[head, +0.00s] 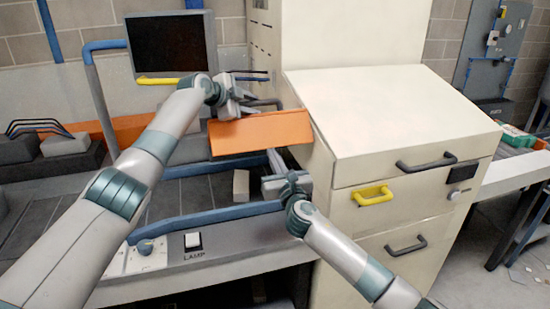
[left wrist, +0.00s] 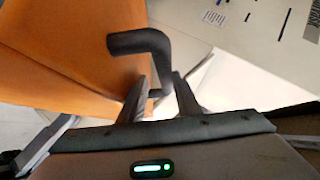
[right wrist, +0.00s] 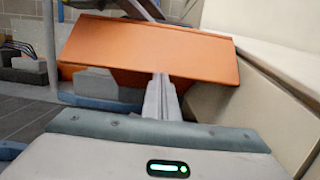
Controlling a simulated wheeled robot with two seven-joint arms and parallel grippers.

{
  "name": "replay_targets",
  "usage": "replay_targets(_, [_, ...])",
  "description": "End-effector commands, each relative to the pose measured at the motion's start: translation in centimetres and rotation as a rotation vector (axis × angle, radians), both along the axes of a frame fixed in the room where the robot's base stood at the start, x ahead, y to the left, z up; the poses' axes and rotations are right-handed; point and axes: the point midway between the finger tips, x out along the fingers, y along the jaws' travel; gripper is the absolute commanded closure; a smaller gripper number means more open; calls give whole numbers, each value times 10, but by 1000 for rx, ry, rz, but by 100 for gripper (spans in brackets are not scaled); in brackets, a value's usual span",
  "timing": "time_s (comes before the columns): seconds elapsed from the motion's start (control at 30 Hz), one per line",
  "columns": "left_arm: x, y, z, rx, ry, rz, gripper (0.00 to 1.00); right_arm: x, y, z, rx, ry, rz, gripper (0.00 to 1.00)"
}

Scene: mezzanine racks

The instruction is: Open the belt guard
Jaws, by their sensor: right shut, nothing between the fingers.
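The belt guard is an orange panel (head: 260,133) over the belt, against the cream cabinet's left side; it stands tilted, and whether it is latched I cannot tell. A black bent handle (left wrist: 140,42) shows beside the orange panel in the left wrist view. My left gripper (head: 232,104) is at the guard's upper left edge, its fingers (left wrist: 163,85) close on both sides of the handle's bar. My right gripper (head: 268,184) is shut and empty below the guard; in the right wrist view its fingertips (right wrist: 160,78) appear in front of the guard's lower edge.
The cream cabinet (head: 390,110) with drawer handles stands right of the guard. A small grey block (head: 240,185) lies on the belt (head: 190,195). A blue rail (head: 205,222) and a lamp switch (head: 193,241) are in front. A dark monitor (head: 170,45) stands behind.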

Motion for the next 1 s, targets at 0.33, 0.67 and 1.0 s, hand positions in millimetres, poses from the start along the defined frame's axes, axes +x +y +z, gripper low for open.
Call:
replay_targets(0.33, [-30, 23, 8, 6, 18, 0, 64, 5, -7, 11, 4, -11, -15, 100])
replay_targets(0.67, [-61, 44, 31, 5, 10, 0, 64, 4, -6, 8, 4, -8, -12, 100])
replay_targets(1.0, [-72, 51, 42, 2, 5, 2, 64, 3, -4, 5, 2, -6, -8, 100])
